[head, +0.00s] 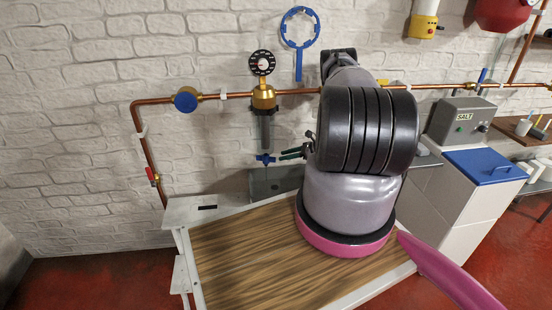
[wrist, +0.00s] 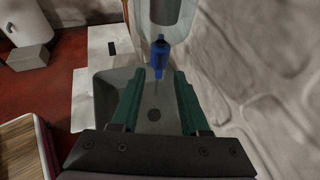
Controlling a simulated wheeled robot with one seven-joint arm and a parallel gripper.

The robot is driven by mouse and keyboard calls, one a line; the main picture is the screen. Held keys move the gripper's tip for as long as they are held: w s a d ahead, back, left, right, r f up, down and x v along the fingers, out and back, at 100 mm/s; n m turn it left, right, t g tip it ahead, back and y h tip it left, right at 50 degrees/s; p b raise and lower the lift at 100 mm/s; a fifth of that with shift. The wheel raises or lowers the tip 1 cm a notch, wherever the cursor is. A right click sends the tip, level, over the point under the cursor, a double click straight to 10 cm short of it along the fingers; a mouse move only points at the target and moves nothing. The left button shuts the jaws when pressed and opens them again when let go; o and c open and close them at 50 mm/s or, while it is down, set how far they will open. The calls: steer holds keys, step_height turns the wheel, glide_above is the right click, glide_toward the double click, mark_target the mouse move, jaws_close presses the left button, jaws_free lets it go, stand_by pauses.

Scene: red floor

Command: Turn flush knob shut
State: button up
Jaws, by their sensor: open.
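The flush knob (head: 265,159) is a small blue handle under the clear filter housing (head: 265,128), below the brass head and gauge. In the wrist view the blue knob (wrist: 161,55) appears just beyond my fingertips, roughly in line with the gap between them. A faint thin line runs down below it, perhaps water. My gripper (head: 283,155) has green fingers and is just right of the knob in the head view. In the wrist view my gripper (wrist: 165,78) is open with nothing between the fingers. No contact with the knob is visible.
A grey sink basin (head: 268,182) with a drain lies below the knob. A wood-topped bench (head: 235,255) fills the foreground. A copper pipe (head: 225,96) with a blue round valve (head: 186,99) runs along the brick wall. A blue wrench (head: 299,40) hangs above. A salt unit (head: 462,125) stands right.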

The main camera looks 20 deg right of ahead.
mark_target(275, 158)
steer(key=shift+x, duration=2.5)
jaws_close()
